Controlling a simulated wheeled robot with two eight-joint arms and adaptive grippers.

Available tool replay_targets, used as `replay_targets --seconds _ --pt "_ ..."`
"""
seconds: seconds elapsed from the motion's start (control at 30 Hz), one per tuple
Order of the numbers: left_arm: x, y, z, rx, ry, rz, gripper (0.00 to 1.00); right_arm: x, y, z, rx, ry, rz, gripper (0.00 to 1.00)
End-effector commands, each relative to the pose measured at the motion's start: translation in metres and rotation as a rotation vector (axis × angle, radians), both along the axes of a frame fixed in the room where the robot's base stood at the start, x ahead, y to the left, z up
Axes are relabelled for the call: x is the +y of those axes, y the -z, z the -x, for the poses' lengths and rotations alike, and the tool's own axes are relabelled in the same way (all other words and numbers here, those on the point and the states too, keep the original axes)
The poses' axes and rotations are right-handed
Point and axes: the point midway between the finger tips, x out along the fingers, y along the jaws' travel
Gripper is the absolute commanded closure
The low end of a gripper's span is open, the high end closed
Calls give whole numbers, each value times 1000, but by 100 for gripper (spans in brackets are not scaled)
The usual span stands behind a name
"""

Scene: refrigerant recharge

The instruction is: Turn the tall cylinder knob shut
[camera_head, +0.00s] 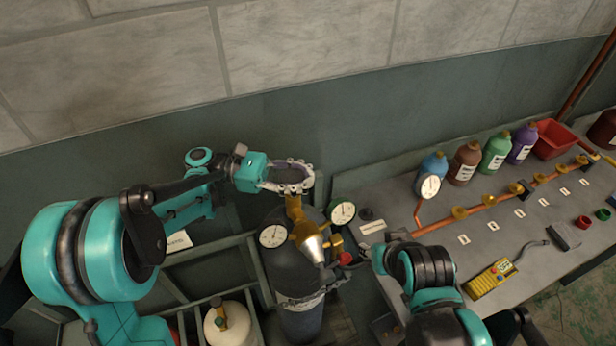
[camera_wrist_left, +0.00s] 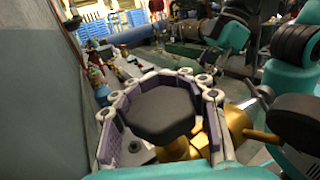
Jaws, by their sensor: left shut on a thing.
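The tall dark cylinder (camera_head: 299,322) stands upright in the middle of the head view, with a brass valve (camera_head: 296,215) on top. Its dark knob (camera_wrist_left: 162,110) fills the middle of the left wrist view. My left gripper (camera_head: 303,180) is at the top of the valve, its linked fingers curled around the knob on several sides and shut on it. The purple finger pads lie beside the knob's rim. My right arm (camera_head: 420,272) comes in from the lower right, beside the cylinder; its fingers do not show clearly.
Two gauges (camera_head: 272,236) (camera_head: 342,212) flank the valve. A short pale cylinder (camera_head: 232,325) stands at lower left. The grey bench (camera_head: 450,217) at right bears several bottles, a copper pipe with brass valves, a red bin (camera_head: 556,139) and a yellow meter (camera_head: 490,279). A wall rises behind.

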Motion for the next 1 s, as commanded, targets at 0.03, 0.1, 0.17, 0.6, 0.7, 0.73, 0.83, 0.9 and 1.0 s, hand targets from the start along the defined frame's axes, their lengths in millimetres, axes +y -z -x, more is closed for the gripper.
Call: replay_targets --seconds 0.03,0.1,0.17,0.6,0.7,0.73,0.83,0.9,1.0 --pt "0 0 0 0 19 0 92 0 0 0 0 0 0 60" --pt "0 0 1 0 43 0 92 0 1 0 0 0 0 60" --pt "0 0 2 0 57 0 92 0 1 0 0 0 0 60" --pt "0 0 3 0 83 0 92 0 1 0 0 0 0 60" --pt "0 0 3 0 83 0 92 0 1 0 0 0 0 60" --pt "0 0 3 0 83 0 56 0 1 0 0 0 0 60" --pt "0 0 3 0 83 0 32 0 1 0 0 0 0 60" --pt "0 0 3 0 83 0 32 0 1 0 0 0 0 60" --pt "1 0 3 0 82 0 32 0 1 0 0 0 0 60"
